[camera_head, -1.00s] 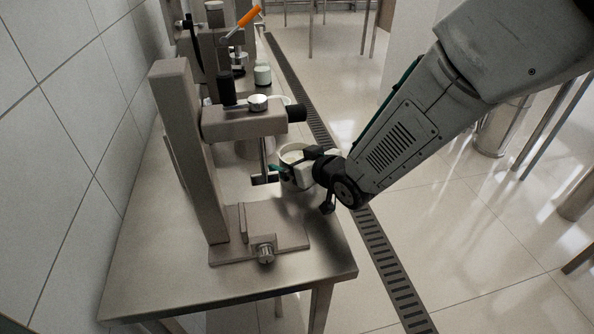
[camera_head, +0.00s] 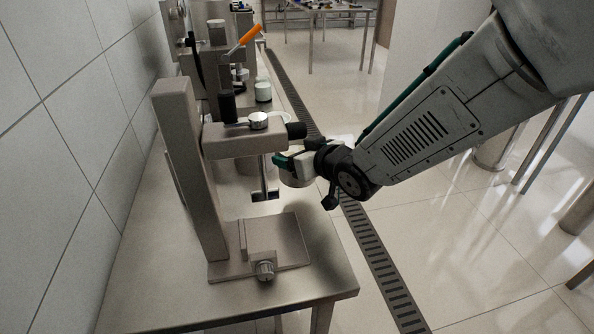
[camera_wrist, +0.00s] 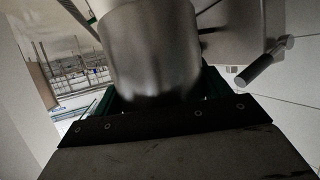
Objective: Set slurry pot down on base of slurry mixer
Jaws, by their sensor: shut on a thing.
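The slurry mixer stands on the steel table in the head view, with an upright column, an overhead arm (camera_head: 240,141) and a stirrer shaft hanging from it. Its flat base (camera_head: 275,240) has a knob at the front and looks bare. My gripper (camera_head: 292,163) is shut on the slurry pot (camera_head: 297,180), to the right of the shaft and raised above the base.
The steel table (camera_head: 180,295) has bare room left of and in front of the base. A tiled wall (camera_head: 60,150) runs along the left. A small pale-topped jar (camera_head: 263,92) and another machine with an orange lever (camera_head: 250,34) stand behind the mixer.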

